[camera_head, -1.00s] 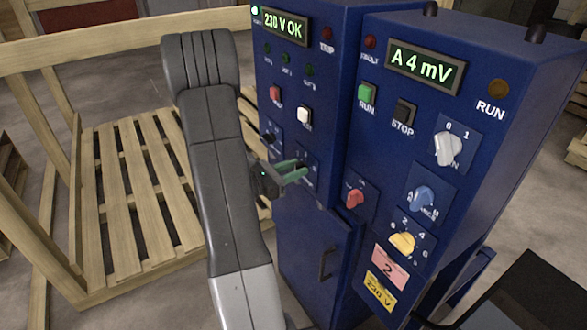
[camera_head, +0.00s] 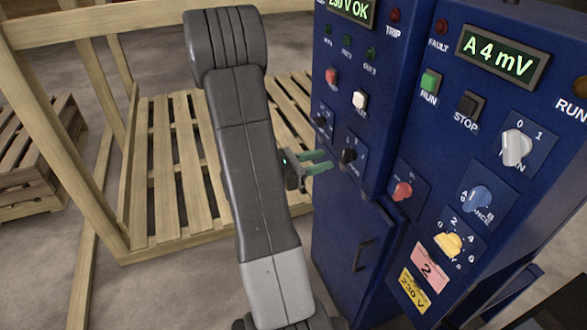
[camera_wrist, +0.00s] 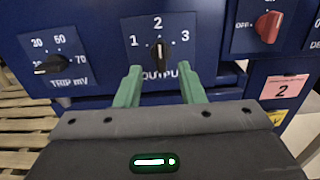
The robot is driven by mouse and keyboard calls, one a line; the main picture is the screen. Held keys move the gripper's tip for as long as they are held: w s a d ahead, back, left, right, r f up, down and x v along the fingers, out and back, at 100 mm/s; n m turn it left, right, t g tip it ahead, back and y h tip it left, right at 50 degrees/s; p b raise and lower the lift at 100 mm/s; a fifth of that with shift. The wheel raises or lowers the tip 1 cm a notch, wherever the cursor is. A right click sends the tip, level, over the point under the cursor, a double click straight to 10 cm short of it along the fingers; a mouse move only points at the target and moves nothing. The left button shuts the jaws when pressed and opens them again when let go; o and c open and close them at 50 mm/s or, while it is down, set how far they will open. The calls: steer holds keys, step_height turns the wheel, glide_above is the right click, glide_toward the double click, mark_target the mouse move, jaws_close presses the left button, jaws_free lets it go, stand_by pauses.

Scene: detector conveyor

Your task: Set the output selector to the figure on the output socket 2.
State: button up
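The output selector (camera_wrist: 159,56) is a black knob on the blue panel, with figures 1, 2 and 3 around it. In the wrist view it stands upright, its light mark toward 2. It also shows in the head view (camera_head: 348,156). My gripper (camera_head: 317,162) is open and empty, its green fingers apart from the knob, to its left in the head view. In the wrist view my gripper (camera_wrist: 160,76) has its fingertips below the knob, one on each side. A pink label (camera_head: 430,267) reads 2. I cannot make out an output socket.
The trip mV knob (camera_wrist: 54,65) is left of the selector. A red knob (camera_head: 402,191) is on the right cabinet, with white, blue and yellow knobs nearby. A wooden pallet (camera_head: 193,190) stands behind my arm.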

mark_target(343, 155)
steer(key=v, duration=0.7)
steer(key=shift+b, duration=0.4)
steer(key=shift+r, duration=0.1)
steer(key=shift+p+x, duration=1.05)
steer(key=shift+x, duration=5.85)
